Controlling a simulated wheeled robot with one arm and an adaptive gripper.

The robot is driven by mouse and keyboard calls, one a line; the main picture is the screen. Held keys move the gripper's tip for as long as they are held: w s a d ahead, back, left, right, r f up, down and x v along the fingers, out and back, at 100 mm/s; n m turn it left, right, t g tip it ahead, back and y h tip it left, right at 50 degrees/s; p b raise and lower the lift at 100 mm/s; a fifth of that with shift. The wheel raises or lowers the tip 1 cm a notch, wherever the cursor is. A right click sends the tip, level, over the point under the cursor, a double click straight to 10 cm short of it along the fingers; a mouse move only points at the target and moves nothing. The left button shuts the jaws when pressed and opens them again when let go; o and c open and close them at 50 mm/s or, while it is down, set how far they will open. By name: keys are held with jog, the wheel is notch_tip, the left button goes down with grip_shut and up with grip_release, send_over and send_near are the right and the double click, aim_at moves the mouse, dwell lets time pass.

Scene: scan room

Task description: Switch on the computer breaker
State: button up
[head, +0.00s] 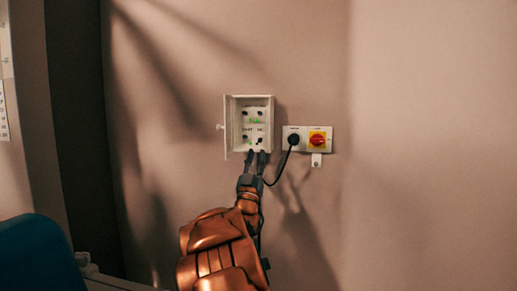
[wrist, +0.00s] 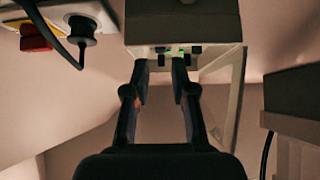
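A white breaker box (head: 250,98) is on the wall in the head view, its door (head: 230,128) swung open to the left. Inside are several small dark switches (head: 246,138) with green marks among them. The labels are too small to read, so I cannot tell which is the computer breaker. My gripper (head: 256,154) is at the box's lower edge, pointing up at it. In the wrist view the gripper (wrist: 159,66) has its two fingers apart with nothing between them. The box (wrist: 184,22) is just beyond the fingertips, with dark switches and a green glow; contact cannot be told.
Right of the box are a socket with a black plug (head: 293,140) and a red knob on yellow (head: 317,140). The plug's cable hangs close to my gripper. A blue object (head: 38,255) is at the lower left. The wall right of the sockets is bare.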

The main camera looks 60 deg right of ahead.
aim_at(259, 142)
jog(key=shift+x, duration=2.35)
jog(key=shift+c, duration=0.2)
grip_shut()
